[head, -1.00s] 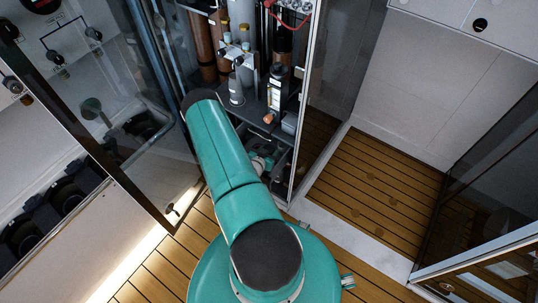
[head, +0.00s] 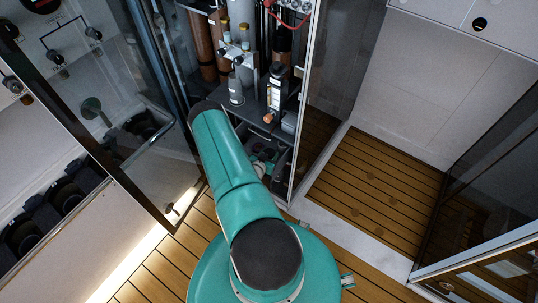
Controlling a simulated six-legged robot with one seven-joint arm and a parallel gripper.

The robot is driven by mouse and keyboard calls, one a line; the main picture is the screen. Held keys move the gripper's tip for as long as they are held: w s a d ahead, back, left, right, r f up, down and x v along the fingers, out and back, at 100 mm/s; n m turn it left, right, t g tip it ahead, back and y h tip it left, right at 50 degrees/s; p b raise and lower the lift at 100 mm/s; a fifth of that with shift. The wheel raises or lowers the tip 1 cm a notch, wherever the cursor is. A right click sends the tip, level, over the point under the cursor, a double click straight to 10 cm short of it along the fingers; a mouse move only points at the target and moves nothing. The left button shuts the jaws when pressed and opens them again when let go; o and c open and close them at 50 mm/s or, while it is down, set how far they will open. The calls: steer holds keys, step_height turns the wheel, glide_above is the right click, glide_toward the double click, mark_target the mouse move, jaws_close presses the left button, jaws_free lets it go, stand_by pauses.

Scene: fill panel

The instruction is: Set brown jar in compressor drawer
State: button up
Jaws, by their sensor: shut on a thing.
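My teal arm reaches from the bottom middle up to an open cabinet. I cannot make out the brown jar. The dark lower bay (head: 279,160) of the cabinet, below the black shelf, shows just right of the arm. Small rounded grey and teal parts lie in its shadow. I cannot tell whether this bay is the compressor drawer.
Several brown and grey cylinders (head: 243,20) and a black-and-white bottle (head: 275,90) stand above the bay. An open glass door (head: 150,130) is on the left, and a glass panel (head: 325,80) on the right. The slatted wooden floor (head: 375,185) at right is clear.

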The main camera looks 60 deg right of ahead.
steer(key=o, duration=1.1)
steer(key=shift+a+f, duration=0.35)
steer(key=shift+f, duration=0.05)
steer(key=shift+a, duration=0.1)
steer(key=shift+w+r, duration=0.15)
steer(key=shift+r, duration=0.25)
steer(key=r+v, duration=0.1)
steer(key=v, duration=1)
steer(key=shift+a, duration=0.2)
steer(key=shift+r, duration=0.1)
